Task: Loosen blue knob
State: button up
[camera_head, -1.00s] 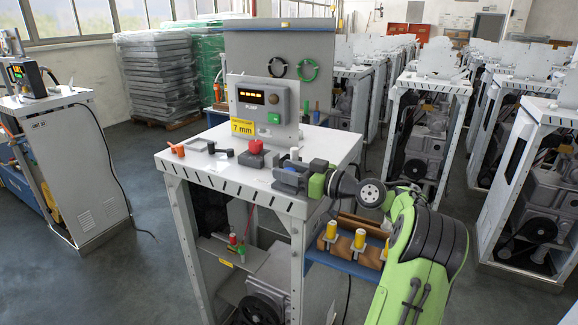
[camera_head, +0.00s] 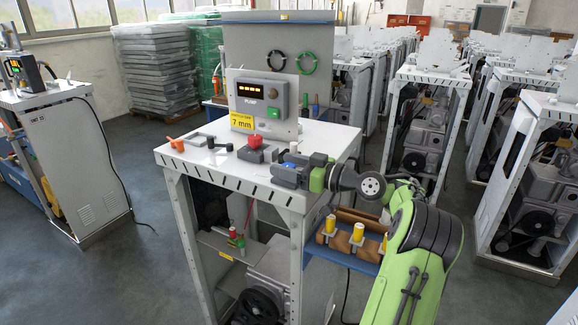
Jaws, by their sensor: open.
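My gripper (camera_head: 279,175) is low over the front right part of the white tabletop (camera_head: 212,172), pointing left. It is small in view, and its jaws are partly lost against the arm. A bluish patch (camera_head: 292,172) shows at the gripper; I cannot tell whether it is the blue knob or part of the gripper. No blue knob stands out clearly elsewhere on the tabletop. A red knob (camera_head: 255,142) on a dark block stands just behind and left of the gripper, apart from it.
An orange-handled tool (camera_head: 176,144) and a dark lever-like part (camera_head: 208,141) lie at the tabletop's left. A grey control box (camera_head: 262,96) with a lit display stands at the back. A blue side shelf (camera_head: 345,257) holds yellow-topped items (camera_head: 359,231). The front left tabletop is clear.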

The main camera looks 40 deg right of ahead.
jog(key=v, duration=1.5)
jog(key=shift+s+p, duration=0.35)
jog(key=shift+p, duration=0.05)
jog(key=shift+d, duration=0.15)
